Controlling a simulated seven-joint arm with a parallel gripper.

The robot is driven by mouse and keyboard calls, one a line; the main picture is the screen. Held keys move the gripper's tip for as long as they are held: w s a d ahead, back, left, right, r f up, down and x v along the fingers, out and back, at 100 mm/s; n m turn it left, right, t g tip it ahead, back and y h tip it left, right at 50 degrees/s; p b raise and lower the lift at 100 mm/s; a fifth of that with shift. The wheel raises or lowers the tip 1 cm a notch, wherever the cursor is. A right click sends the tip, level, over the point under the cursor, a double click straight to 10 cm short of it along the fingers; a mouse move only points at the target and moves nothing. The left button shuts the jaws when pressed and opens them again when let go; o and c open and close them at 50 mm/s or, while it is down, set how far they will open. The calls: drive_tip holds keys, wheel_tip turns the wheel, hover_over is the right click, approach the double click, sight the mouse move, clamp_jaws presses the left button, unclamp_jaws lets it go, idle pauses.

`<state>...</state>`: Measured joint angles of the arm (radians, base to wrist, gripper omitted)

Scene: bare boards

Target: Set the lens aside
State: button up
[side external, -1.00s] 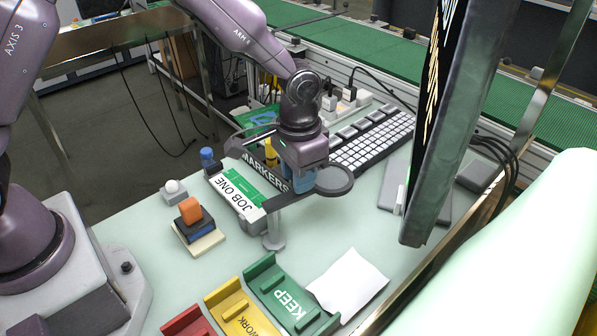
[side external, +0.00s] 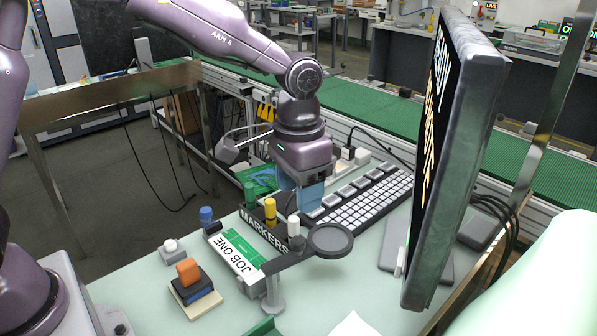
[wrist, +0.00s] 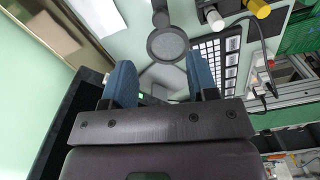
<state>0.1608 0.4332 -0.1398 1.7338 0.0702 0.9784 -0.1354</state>
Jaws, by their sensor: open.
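The lens (side external: 330,240) is a round dark-rimmed magnifier. It sits at the end of a dark arm on a grey post (side external: 273,292) standing on the bench. My gripper (side external: 302,205) hangs above and behind the lens, its blue fingers pointing down, apart from it. In the wrist view the lens (wrist: 168,44) shows beyond and between the two open fingers (wrist: 161,72), with nothing held between them.
A marker holder (side external: 264,236) with green, yellow and white markers stands beside the lens arm. A keyboard (side external: 365,200) lies behind; a monitor (side external: 455,150) rises at right. Bench in front of the lens is mostly clear.

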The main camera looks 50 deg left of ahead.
drive_tip(key=shift+r, duration=1.45)
drive_tip(key=s+a+r+n+t, duration=0.1)
drive_tip(key=s+a+r, duration=0.3)
drive_tip(key=s, duration=0.6)
drive_tip(key=s+a+r+n+t, duration=0.1)
drive_tip(key=s+a+r+t, duration=0.3)
drive_tip(key=s+a, duration=0.3)
drive_tip(key=s, duration=0.3)
drive_tip(key=shift+s+r+t, duration=0.15)
drive_tip(key=shift+r+t, duration=0.15)
drive_tip(key=shift+r, duration=0.05)
